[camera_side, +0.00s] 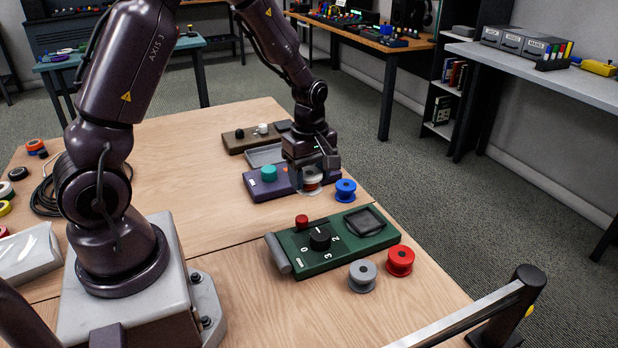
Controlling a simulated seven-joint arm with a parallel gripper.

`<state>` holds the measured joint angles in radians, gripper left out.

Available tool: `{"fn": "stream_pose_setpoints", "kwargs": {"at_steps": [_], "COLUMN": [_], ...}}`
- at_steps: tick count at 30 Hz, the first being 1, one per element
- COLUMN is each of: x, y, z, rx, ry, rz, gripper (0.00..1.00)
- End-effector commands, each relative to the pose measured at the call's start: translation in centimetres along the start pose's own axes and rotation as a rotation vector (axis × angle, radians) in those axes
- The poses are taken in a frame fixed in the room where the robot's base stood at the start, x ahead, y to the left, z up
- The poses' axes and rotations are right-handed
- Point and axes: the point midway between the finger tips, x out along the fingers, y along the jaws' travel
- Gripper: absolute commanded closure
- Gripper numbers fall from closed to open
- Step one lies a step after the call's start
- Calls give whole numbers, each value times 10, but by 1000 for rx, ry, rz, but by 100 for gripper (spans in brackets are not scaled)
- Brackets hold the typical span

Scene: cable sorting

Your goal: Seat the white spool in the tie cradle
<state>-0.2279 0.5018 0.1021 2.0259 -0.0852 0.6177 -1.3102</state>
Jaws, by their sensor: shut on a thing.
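A white spool (312,190) with a reddish-brown band between its pale flanges is in my gripper (312,178). My gripper is shut on it, pointing down at the right end of the purple box (262,188). The arm partly hides that end, and I cannot tell whether the spool touches the box or is just above it. I cannot tell for sure which part is the tie cradle. A dark square recess (365,219) on the green box is empty, and a grey shallow tray (264,156) lies behind the purple box.
A blue spool (345,191) stands close to the right of my gripper. The green box (309,259) with a black dial is in front. Grey (362,275) and red (400,260) spools stand near the table's right edge. A brown box (246,141) is behind.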

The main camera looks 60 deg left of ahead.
Motion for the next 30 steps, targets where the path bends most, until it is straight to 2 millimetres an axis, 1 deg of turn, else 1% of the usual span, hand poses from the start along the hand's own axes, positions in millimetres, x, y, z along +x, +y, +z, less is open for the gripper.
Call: {"fn": "stream_pose_setpoints", "kwargs": {"at_steps": [1, 6, 12, 15, 18, 21, 24, 27, 29, 30], "x": [9, 31, 51, 55, 55, 50, 40, 30, 25, 27], "y": [15, 57, 93, 107, 119, 130, 140, 146, 147, 146], "z": [-19, -75, -136, -160, -177, -187, -190, -192, -191, -190], "rx": [-38, -131, -207, -230, -243, -243, -234, -227, -222, -222], "ry": [0, 0, -1, 0, 0, 0, 1, 1, 1, 0], "rz": [-1, -2, -2, 0, 0, 1, 2, 1, 1, -2], "gripper": [72, 72, 72, 72, 72, 72, 72, 72, 72, 72]}}
